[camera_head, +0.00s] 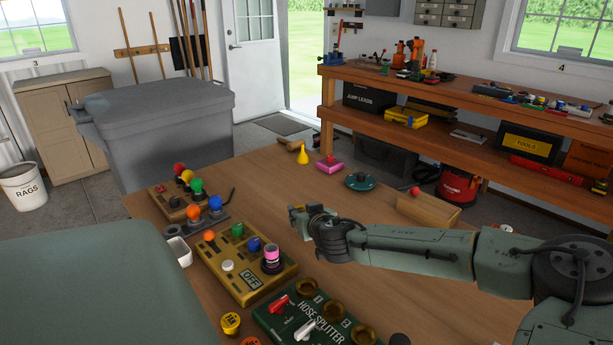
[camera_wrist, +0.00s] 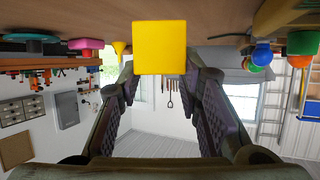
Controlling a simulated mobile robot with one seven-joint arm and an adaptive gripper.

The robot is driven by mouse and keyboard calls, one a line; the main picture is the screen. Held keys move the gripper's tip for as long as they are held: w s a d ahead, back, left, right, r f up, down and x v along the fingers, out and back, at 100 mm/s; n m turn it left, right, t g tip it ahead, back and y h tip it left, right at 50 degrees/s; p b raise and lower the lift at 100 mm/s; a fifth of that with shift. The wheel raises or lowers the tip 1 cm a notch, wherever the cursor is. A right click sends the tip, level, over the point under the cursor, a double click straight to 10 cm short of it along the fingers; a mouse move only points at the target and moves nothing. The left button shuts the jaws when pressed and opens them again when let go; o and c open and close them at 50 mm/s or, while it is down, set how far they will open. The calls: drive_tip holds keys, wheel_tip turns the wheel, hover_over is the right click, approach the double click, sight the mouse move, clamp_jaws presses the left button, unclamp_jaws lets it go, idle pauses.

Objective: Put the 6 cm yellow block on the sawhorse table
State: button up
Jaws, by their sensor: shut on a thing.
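The yellow block (camera_wrist: 160,47) shows in the wrist view as a plain square face between my two fingers. My gripper (camera_wrist: 163,75) is shut on it. In the head view my gripper (camera_head: 297,215) hangs over the middle of a brown wooden table top (camera_head: 262,180), and the block cannot be made out there. This table top is the likely sawhorse table, but its legs are hidden. In the wrist view, which is upside down, the table surface lies close past the block; whether the block touches it I cannot tell.
A yellow box with knobs (camera_head: 243,268) and a green hose splitter (camera_head: 310,318) stand near the front. A yellow funnel (camera_head: 302,155), pink piece (camera_head: 329,165), teal lid (camera_head: 363,182) and wooden block (camera_head: 428,210) stand farther back. Bare wood lies between them, left of the lid.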

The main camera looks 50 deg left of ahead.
drive_tip(key=shift+f, duration=2)
drive_tip(key=o, duration=1.3)
drive_tip(key=shift+c, duration=0.2)
drive_tip(key=shift+d, duration=0.1)
